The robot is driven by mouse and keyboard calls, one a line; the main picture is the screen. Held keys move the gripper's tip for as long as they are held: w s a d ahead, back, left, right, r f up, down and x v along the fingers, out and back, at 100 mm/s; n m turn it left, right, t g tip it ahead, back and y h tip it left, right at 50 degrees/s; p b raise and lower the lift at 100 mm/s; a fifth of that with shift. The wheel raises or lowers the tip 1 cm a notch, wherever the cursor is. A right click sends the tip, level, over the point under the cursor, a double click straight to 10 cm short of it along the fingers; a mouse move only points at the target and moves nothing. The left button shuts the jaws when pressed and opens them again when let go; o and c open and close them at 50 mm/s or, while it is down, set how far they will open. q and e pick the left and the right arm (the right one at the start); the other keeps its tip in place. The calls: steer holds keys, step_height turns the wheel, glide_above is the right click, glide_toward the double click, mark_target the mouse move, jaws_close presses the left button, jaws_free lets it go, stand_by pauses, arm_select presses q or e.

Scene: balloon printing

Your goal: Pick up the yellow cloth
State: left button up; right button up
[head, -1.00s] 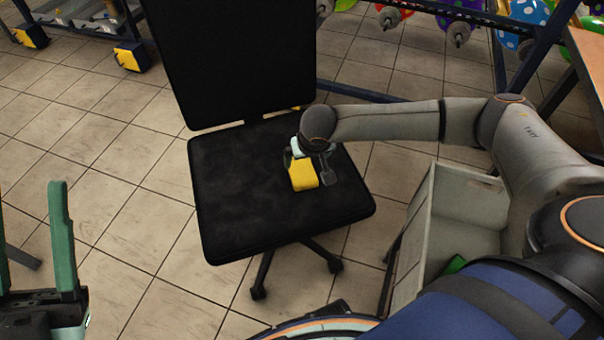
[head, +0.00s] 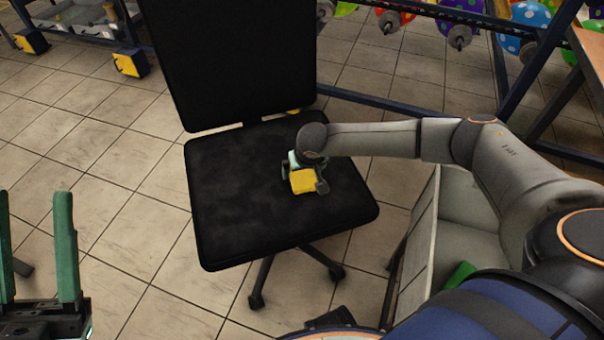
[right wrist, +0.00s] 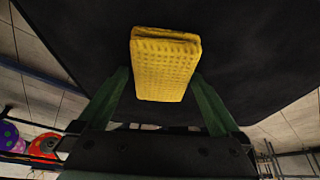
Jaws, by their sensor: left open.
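The yellow cloth (head: 303,181) is a folded, textured pad on the black seat of the office chair. It also shows in the right wrist view (right wrist: 166,68), at the top middle. My right gripper (head: 305,176) is low over the seat at the cloth. In the right wrist view its two green fingers stand open, one on each side of the near part of the cloth. I cannot tell whether either finger touches it. My left gripper (head: 33,196) is open and empty at the lower left, away from the chair.
The black chair (head: 230,200) has its tall backrest at the far side. A grey bin (head: 418,255) with a green item inside stands right of the chair. A blue-framed rack with colourful balloons is behind at the right. Tiled floor at the left is mostly clear.

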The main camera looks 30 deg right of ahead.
mark_target(303, 172)
steer(key=c, duration=1)
steer(key=shift+c, duration=0.2)
steer(key=shift+r, duration=0.1)
steer(key=shift+r+p, duration=0.35)
steer(key=shift+r, duration=0.2)
step_height(303, 172, up, 2)
steer(key=shift+r+p, duration=0.2)
steer(key=shift+p, duration=0.35)
arm_select(q)
step_height(303, 172, up, 4)
steer(key=m+p, duration=0.1)
steer(key=p, duration=0.2)
steer(key=w+a+f+n+y+p, duration=0.1)
steer(key=w+f+n+y, duration=0.4)
steer(key=f, duration=0.1)
steer(key=shift+f+g+y, duration=0.3)
steer(key=shift+f+y, duration=0.05)
steer(key=shift+y, duration=0.05)
arm_select(e)
steer(key=s+a+r, duration=0.8)
steer(key=s+r, duration=0.1)
steer(key=s, duration=0.2)
steer(key=shift+a+r, duration=0.2)
steer(key=shift+a, duration=0.2)
arm_select(q)
steer(key=shift+s+f, duration=0.1)
